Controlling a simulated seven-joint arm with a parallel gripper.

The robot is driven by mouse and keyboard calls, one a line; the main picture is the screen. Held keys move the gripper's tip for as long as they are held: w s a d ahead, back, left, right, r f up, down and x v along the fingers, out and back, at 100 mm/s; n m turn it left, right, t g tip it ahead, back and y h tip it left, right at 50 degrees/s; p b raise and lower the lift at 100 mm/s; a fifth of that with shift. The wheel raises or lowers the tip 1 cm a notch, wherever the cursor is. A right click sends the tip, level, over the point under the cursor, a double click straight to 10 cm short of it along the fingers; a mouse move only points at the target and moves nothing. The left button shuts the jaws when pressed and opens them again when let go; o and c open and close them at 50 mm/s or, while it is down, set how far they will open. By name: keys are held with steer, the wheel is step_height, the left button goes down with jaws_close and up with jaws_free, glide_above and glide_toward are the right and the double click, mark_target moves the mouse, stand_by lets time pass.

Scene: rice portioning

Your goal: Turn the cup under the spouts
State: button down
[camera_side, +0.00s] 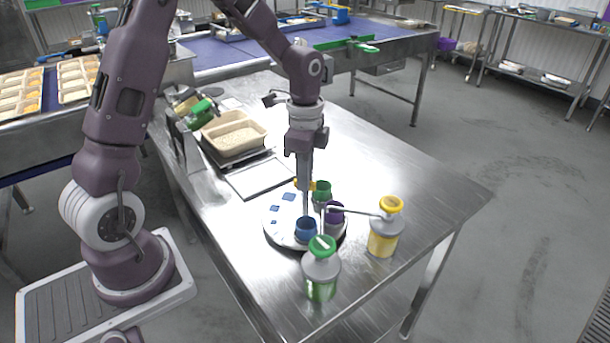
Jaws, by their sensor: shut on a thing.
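A round pale turntable (283,228) lies on the steel table. A blue cup (306,231), a purple cup (335,214) and a green cup (322,194) stand on it, with a yellow piece (299,183) partly hidden behind my gripper. My gripper (305,211) points straight down over the turntable's middle, just behind the blue cup's rim. It is shut, but what its fingertips hold is hidden. A green-capped bottle (321,272) stands in front. A yellow-capped bottle (385,232) stands to the right, its long spout reaching over near the purple cup.
A tan tub of grains (235,137) stands behind left, with a flat pale plate (262,178) nearer the turntable. Blue square marks (288,197) lie on the turntable's left half. The steel table (400,170) is clear at the back right.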

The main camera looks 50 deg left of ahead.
steer(key=shift+m, duration=3.6)
steer(key=shift+w, duration=0.1)
steer(key=c, duration=1.5)
jaws_free()
steer(key=shift+o, duration=0.2)
steer(key=shift+r, duration=0.15)
step_height(320, 180, up, 7)
steer(key=shift+f, duration=0.15)
